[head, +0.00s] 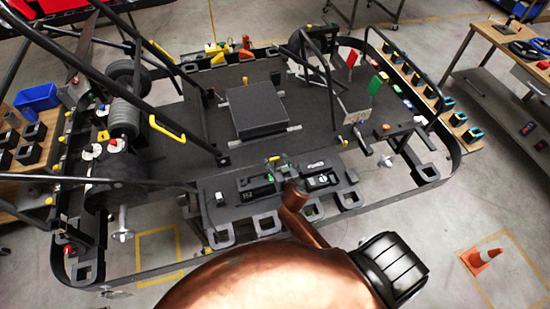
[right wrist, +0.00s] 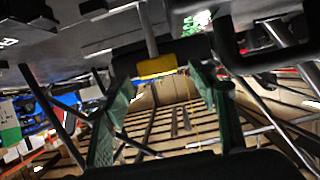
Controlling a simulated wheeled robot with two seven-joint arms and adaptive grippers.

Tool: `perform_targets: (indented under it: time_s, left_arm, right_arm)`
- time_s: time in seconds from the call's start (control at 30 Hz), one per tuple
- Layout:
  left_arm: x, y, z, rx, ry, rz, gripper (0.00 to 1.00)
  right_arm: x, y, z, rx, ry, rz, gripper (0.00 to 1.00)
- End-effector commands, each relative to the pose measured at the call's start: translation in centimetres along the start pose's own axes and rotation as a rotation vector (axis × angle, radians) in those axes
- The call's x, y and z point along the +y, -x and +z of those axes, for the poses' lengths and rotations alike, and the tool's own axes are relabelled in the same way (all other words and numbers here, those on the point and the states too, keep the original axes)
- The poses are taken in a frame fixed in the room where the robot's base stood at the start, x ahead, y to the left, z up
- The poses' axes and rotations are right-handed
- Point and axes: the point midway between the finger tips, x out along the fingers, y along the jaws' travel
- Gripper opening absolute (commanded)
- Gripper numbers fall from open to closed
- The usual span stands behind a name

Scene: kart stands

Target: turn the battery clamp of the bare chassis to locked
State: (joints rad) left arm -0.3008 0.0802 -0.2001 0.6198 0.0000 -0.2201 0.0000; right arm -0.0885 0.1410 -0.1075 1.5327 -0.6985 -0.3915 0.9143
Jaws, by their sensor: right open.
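The bare chassis (head: 150,255) is a dark oval frame with a flat floor. In the head view my right gripper (head: 275,163) is low over a grey plate at the chassis's near side, with dark box-shaped parts beside it. In the right wrist view my right gripper (right wrist: 160,88) is open, its green fingers wide apart. A grey stem with a yellow end (right wrist: 157,67) shows between the fingers, with gaps on both sides. It may be the battery clamp's handle, but I cannot tell its setting. My left gripper is not in view.
Black tubes cross the chassis's left part. A black box (head: 257,110) sits on the floor panel. A bench (head: 490,75) is at the right, and an orange cone (head: 483,258) stands on open floor.

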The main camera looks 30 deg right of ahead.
Motion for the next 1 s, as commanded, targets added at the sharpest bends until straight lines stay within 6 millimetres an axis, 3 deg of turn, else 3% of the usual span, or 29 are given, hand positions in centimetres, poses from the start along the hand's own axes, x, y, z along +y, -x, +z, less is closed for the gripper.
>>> perform_targets:
  time_s: [0.2,0.57,1.0]
  left_arm:
    - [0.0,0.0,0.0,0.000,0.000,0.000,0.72]
    - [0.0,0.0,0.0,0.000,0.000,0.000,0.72]
    - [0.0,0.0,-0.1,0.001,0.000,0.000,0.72]
  right_arm:
    - [0.0,-2.5,0.0,-0.001,0.001,0.001,0.54]
    - [0.1,-2.9,0.0,-0.001,0.000,0.001,0.54]
    - [0.1,-2.9,0.0,-0.001,0.000,0.002,0.23]
